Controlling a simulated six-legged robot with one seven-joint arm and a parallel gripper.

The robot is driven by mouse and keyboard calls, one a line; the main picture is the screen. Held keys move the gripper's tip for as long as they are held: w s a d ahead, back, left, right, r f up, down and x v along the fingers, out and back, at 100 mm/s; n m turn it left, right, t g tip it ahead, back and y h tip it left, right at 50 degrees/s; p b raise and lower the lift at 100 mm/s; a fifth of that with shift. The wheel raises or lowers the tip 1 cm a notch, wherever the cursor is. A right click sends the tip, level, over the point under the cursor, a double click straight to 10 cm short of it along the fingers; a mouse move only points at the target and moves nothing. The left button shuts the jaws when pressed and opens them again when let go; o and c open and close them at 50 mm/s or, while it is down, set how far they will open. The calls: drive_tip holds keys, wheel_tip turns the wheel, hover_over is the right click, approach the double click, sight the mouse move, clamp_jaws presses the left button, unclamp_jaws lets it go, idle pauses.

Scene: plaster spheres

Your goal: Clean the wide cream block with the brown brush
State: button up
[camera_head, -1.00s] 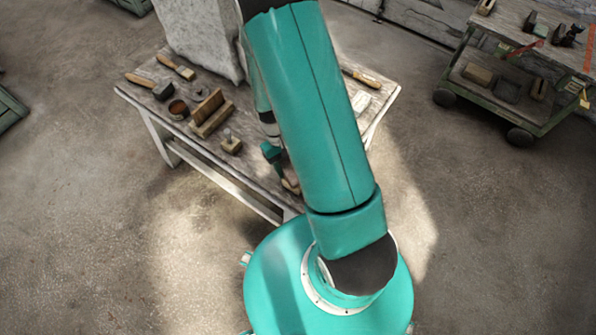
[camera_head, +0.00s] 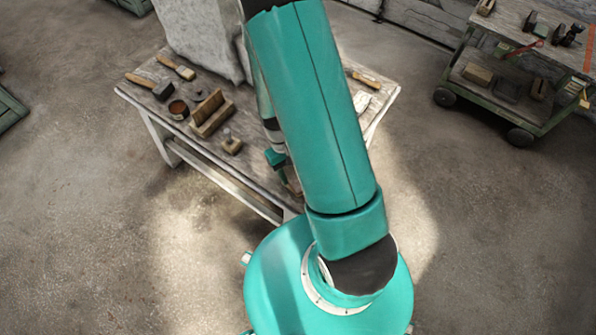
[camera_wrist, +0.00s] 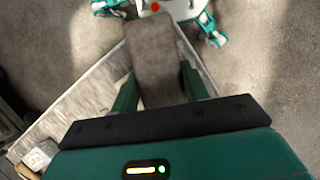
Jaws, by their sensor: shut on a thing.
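My gripper (camera_wrist: 158,84) is shut on a brown-grey oblong thing (camera_wrist: 154,50), which looks like the brown brush. In the wrist view it sits between the two green fingers and reaches past them. In the head view my gripper (camera_head: 277,158) is over the front edge of the wooden table (camera_head: 258,183), mostly behind my arm. A small pale block (camera_head: 361,100) lies on the table to the right of my arm and may be the wide cream block. A pale block (camera_wrist: 38,157) also shows at lower left in the wrist view.
A large grey-white stone block (camera_head: 200,35) stands at the table's back. A brown two-part wooden piece (camera_head: 211,113), a reddish tin (camera_head: 178,109), a small knobbed block (camera_head: 231,141) and brushes (camera_head: 176,67) lie at left. A cart (camera_head: 505,80) stands at right.

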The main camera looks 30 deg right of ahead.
drive_tip(key=shift+s, duration=0.7)
drive_tip(key=shift+w+r, duration=0.35)
drive_tip(key=shift+w, duration=0.2)
drive_tip(key=shift+w+r, duration=0.35)
drive_tip(key=shift+w, duration=0.2)
drive_tip(key=shift+f, duration=0.75)
drive_tip(key=shift+w, duration=0.1)
drive_tip(key=shift+w, duration=1.05)
drive_tip(key=shift+s, duration=0.15)
